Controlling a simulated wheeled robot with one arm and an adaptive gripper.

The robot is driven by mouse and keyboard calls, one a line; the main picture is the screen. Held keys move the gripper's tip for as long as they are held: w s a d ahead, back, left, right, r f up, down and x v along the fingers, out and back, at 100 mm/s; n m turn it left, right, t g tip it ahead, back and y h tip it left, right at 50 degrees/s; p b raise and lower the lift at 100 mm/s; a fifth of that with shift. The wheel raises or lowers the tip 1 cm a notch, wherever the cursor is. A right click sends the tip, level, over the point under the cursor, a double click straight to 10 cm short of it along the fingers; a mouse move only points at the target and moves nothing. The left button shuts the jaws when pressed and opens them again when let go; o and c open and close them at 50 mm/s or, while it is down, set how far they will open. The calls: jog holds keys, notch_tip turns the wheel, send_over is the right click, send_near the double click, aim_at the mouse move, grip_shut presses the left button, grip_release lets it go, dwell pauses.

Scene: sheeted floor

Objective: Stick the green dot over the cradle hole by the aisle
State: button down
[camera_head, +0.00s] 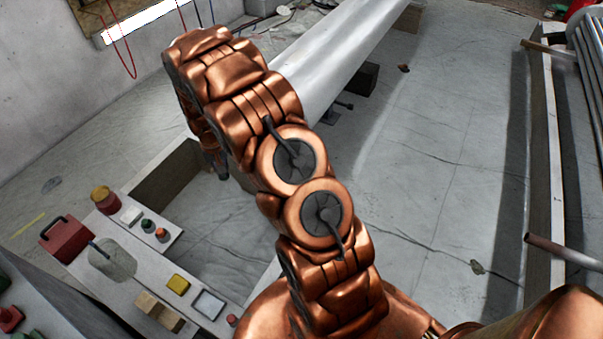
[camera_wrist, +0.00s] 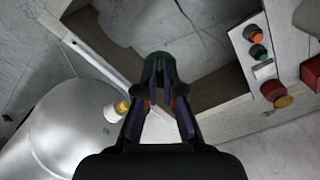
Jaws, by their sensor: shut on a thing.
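In the wrist view my gripper (camera_wrist: 160,65) is shut on a small dark green piece at its fingertips, which I take for the green dot (camera_wrist: 159,56). The gripper hangs above a wooden frame (camera_wrist: 215,88) with an open middle, probably the cradle. In the head view my gripper (camera_head: 217,165) is mostly hidden behind my arm, beside the frame's dark wooden side (camera_head: 168,183). A pale rail (camera_wrist: 78,44) of the frame has small dark spots in the wrist view. I cannot tell which is the hole by the aisle.
A long white rounded body (camera_head: 322,60) lies at the back. A bench at lower left carries a red box (camera_head: 66,240), a clear jar (camera_head: 112,260), a yellow block (camera_head: 178,284) and a white tray (camera_head: 208,304). Open floor (camera_head: 435,150) lies right, before metal pipes (camera_head: 590,60).

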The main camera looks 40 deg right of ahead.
jog(key=d+f+m+b, duration=0.5)
jog(key=d+f+b, duration=0.8)
jog(key=d, duration=0.4)
jog(key=d+f+m+b, duration=0.5)
jog(key=d+f+b, duration=0.8)
jog(key=d+b, duration=0.2)
jog(key=shift+s+d+m+b, duration=0.2)
jog(key=shift+d+m+b, duration=0.2)
jog(key=shift+d, duration=0.55)
jog(key=shift+a+r+p, duration=0.15)
jog(key=shift+p, duration=0.4)
jog(key=shift+f, duration=3.05)
jog(key=shift+f+p, duration=0.6)
jog(key=shift+f, duration=0.2)
